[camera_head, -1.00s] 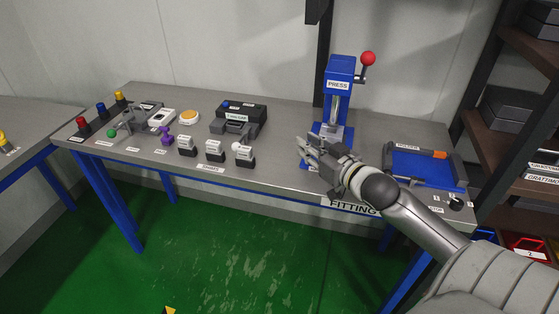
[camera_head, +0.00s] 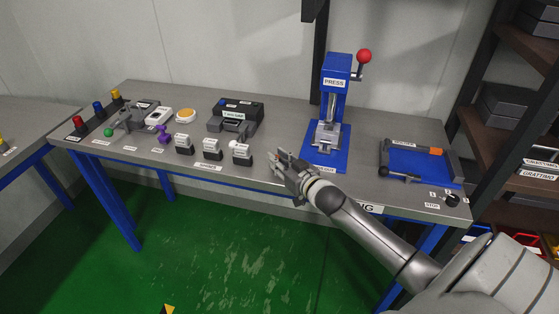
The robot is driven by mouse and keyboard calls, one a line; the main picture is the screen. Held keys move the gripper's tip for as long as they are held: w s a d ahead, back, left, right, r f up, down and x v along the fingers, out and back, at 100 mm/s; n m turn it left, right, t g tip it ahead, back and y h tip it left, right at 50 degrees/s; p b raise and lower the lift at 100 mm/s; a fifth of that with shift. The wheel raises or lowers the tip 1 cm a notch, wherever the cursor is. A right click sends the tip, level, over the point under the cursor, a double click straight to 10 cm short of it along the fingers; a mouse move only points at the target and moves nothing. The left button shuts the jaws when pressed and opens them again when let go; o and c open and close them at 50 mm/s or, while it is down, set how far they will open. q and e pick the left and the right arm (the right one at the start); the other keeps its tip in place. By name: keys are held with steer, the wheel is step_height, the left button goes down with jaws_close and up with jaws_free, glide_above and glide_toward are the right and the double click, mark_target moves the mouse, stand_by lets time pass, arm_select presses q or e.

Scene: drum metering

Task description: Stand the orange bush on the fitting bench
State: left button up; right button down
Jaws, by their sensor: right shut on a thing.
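My right gripper (camera_head: 281,164) is over the front edge of the fitting bench (camera_head: 375,130), left of the blue press. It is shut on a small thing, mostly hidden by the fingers. Only a tiny reddish-orange spot shows there, which I take to be the orange bush. I cannot tell whether it touches the bench top or is tilted. My left gripper is not in view.
The press (camera_head: 334,90) stands on a blue base behind my right gripper. A blue tray (camera_head: 420,165) with an orange-ended tool is at the right. Several labelled blocks (camera_head: 212,149) line the front to the left. Bare bench lies between press and tray.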

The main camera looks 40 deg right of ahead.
steer(key=shift+f, duration=0.15)
steer(key=c, duration=1.3)
jaws_free()
steer(key=shift+s, duration=0.35)
steer(key=s+r, duration=0.2)
steer(key=s, duration=0.9)
steer(key=shift+s+b, duration=0.15)
steer(key=shift+b, duration=0.15)
